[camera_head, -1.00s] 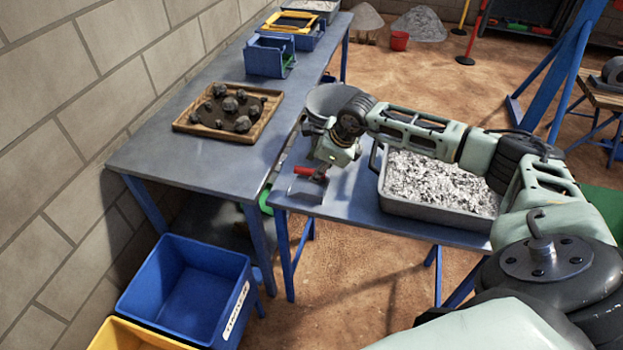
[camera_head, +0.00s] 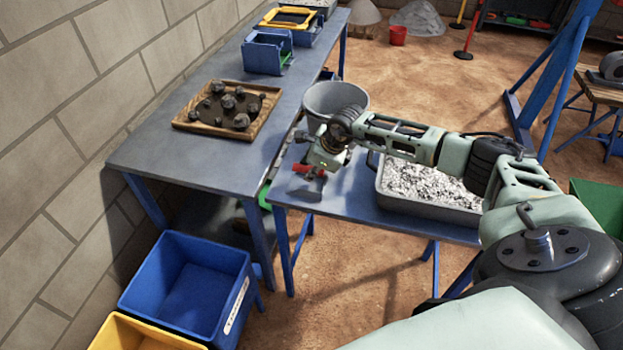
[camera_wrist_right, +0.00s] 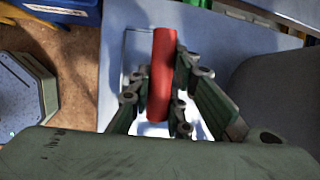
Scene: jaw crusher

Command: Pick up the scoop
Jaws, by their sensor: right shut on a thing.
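The scoop has a red handle (camera_head: 302,169) and a grey metal pan (camera_head: 309,187). It is at the left end of the nearer blue table (camera_head: 345,205). My right gripper (camera_head: 316,166) is shut on the handle. In the right wrist view the red handle (camera_wrist_right: 161,75) runs between the fingers of my right gripper (camera_wrist_right: 160,88), with part of the pale pan (camera_wrist_right: 135,62) showing beneath it. The handle and fingers hide much of the pan. I cannot tell whether the pan touches the table. My left gripper is out of view.
A grey tray of pale gravel (camera_head: 428,203) stands right of the scoop, and a grey bucket (camera_head: 335,95) stands behind my gripper. A wooden tray of dark rocks (camera_head: 186,124) lies on the longer table (camera_head: 180,158). Blue (camera_head: 216,334) and yellow bins stand on the floor at lower left.

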